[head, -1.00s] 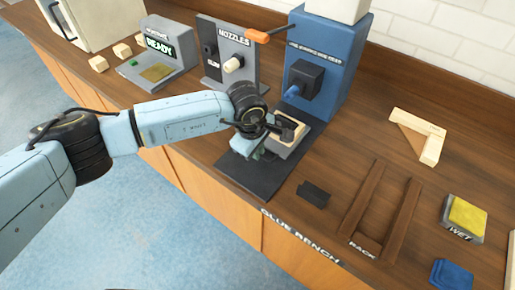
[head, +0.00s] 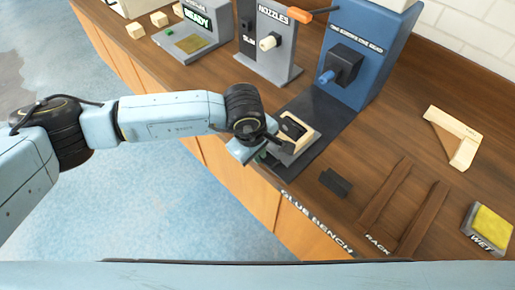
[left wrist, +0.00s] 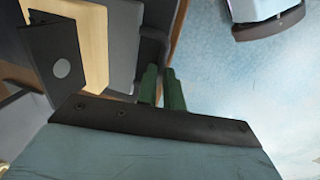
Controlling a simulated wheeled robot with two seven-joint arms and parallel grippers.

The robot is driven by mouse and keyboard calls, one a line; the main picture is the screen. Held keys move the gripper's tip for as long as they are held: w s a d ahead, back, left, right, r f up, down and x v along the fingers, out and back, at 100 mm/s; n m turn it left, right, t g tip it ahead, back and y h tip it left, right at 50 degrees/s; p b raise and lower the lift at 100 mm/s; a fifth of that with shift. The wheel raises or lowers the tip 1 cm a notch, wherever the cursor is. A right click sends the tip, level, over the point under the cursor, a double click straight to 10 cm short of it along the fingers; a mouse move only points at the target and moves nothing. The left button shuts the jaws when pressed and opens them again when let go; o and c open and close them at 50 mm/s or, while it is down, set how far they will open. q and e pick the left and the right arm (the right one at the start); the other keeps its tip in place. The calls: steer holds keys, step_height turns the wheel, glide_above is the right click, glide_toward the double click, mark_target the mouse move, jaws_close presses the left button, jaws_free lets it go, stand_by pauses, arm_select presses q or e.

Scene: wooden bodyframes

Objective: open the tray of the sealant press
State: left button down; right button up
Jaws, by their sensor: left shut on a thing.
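The sealant press (head: 362,45) is a tall blue machine with a dark head and a blue nozzle, standing at the back of a dark base plate (head: 327,110). Its grey tray (head: 287,158) is out at the front of the plate, near the bench edge, carrying a pale wooden frame (head: 302,142) with a dark block on it. My left gripper (head: 262,155) is at the tray's front. In the left wrist view its green fingers (left wrist: 160,75) are shut on the dark tray handle (left wrist: 155,45). My arm partly hides the grip in the head view.
The nozzle stand (head: 270,40) and the ready station (head: 197,35) are left of the press. A small black block (head: 335,183), the rack (head: 405,205), a wooden corner piece (head: 455,137) and the yellow wet pad (head: 489,225) lie right. Open floor is in front.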

arm_select(q)
steer(key=c, duration=1.8)
jaws_free()
steer(key=shift+r, duration=0.1)
step_height(320, 180, up, 13)
steer(key=s+a, duration=0.1)
steer(key=a, duration=0.1)
steer(key=shift+s+b, duration=0.4)
steer(key=shift+b, duration=0.05)
steer(key=shift+d, duration=0.1)
